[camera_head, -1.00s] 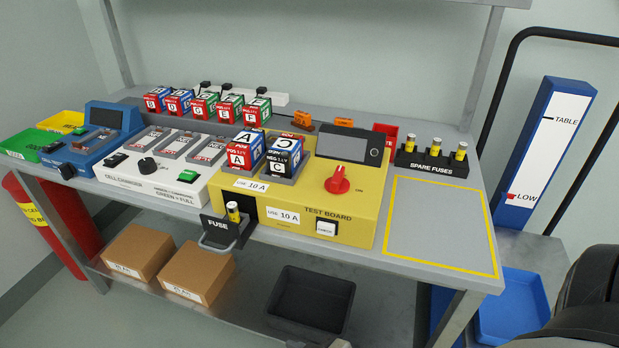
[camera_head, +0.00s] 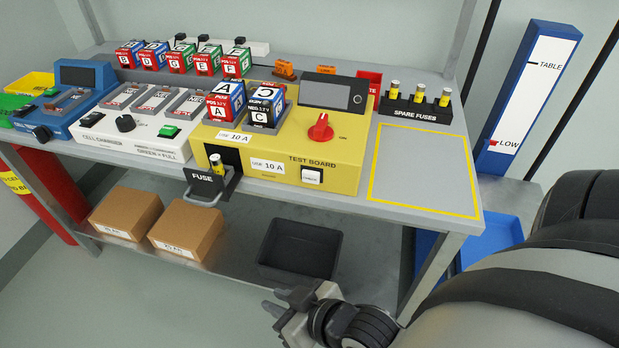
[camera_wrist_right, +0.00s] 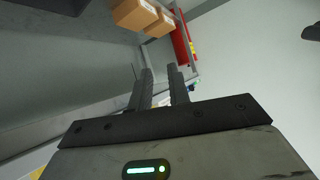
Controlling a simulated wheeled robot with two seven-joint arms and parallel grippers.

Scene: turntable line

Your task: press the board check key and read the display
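The yellow test board (camera_head: 345,165) stands on the bench, with a white check key (camera_head: 312,176) low on its front face. Its display (camera_head: 327,92) is dark grey, with no readable figures. Cells A (camera_head: 220,107) and C (camera_head: 265,112) sit upright in its top bays, beside a red knob (camera_head: 320,128). My right gripper (camera_head: 275,300) is low in front of the bench, below and apart from the board. In the right wrist view its fingers (camera_wrist_right: 160,70) are apart with nothing between them. My left gripper is out of view.
The fuse drawer (camera_head: 205,184) sticks out from the board's front, with a fuse in it. Spare fuses stand in a black holder (camera_head: 415,110). The yellow-outlined area (camera_head: 425,165) is bare. A dark bin (camera_head: 300,250) and cartons (camera_head: 125,213) are on the lower shelf.

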